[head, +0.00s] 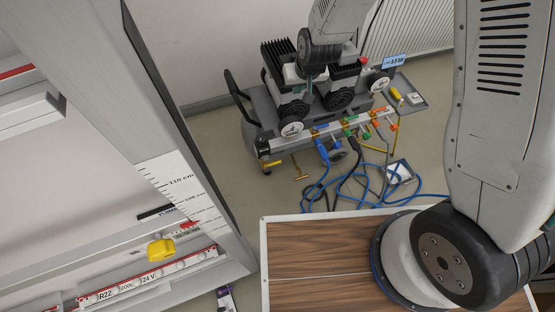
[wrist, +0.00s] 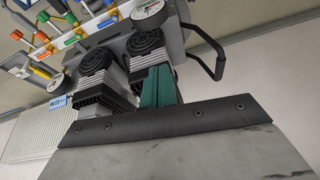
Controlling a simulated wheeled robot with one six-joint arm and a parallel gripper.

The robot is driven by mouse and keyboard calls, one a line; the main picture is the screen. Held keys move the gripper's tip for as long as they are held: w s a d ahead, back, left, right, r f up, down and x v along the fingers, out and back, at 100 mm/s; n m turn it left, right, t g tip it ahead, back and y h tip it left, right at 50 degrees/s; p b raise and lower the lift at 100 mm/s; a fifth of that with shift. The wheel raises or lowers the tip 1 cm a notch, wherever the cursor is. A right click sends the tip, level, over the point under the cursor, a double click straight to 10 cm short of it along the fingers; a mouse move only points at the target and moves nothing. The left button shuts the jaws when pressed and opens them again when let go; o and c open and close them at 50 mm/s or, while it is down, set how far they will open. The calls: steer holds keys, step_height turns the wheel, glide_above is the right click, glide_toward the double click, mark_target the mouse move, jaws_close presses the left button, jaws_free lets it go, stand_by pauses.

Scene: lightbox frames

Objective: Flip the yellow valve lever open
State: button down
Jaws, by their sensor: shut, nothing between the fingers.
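A compressor (head: 300,110) with a valve manifold along its front stands on the floor, with blue (head: 321,127), green (head: 350,119) and orange (head: 385,111) levers. A yellow handle (head: 397,94) sits near the right gauge; it also shows in the wrist view (wrist: 40,72). A smaller yellow part (head: 272,164) is at the manifold's left end. I cannot tell which of these is the task's lever, nor its exact angle. My gripper (wrist: 156,88) is shut and empty, its green finger pads together, above the compressor heads. In the head view its tips are hard to make out.
Round gauges (head: 291,129) sit on the compressor. Blue hoses (head: 345,185) lie looped on the floor in front. A wooden tabletop (head: 310,290) is at the bottom.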

steer(key=a+f, duration=0.4)
steer(key=f, duration=1.1)
steer(key=n+t, duration=0.1)
steer(key=t, duration=0.1)
glide_toward(273, 164)
step_height(273, 164, up, 3)
steer(key=d, duration=0.2)
steer(key=shift+r, duration=0.25)
steer(key=shift+w+f, duration=0.1)
steer(key=x, duration=1)
